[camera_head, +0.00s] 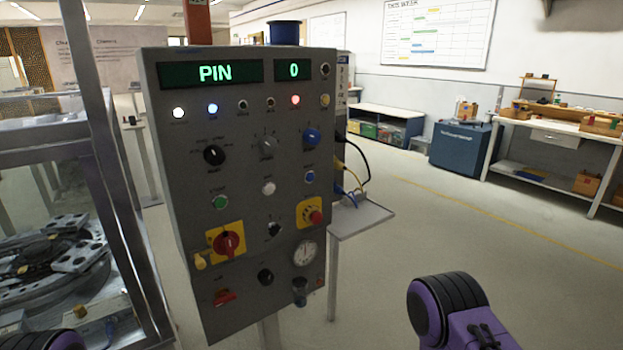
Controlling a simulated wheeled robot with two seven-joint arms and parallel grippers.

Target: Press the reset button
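A grey control panel (243,130) stands upright in the middle left of the head view. In its middle row are a green button (220,202), a white button (268,188) and a small blue button (309,177). The small labels above them are too blurred to read surely, so I cannot confirm which one is marked reset. A red mushroom button on a yellow plate sits below the blue one. Parts of my purple and black arms show at the bottom right and bottom left corner, apart from the panel. Neither gripper's fingers show.
The display (215,73) reads "PIN" and the smaller one reads "0". A small shelf (362,217) with cables juts out at the panel's right side. A framed glass enclosure (40,166) with a round fixture stands left. Open floor lies to the right before a workbench (565,130).

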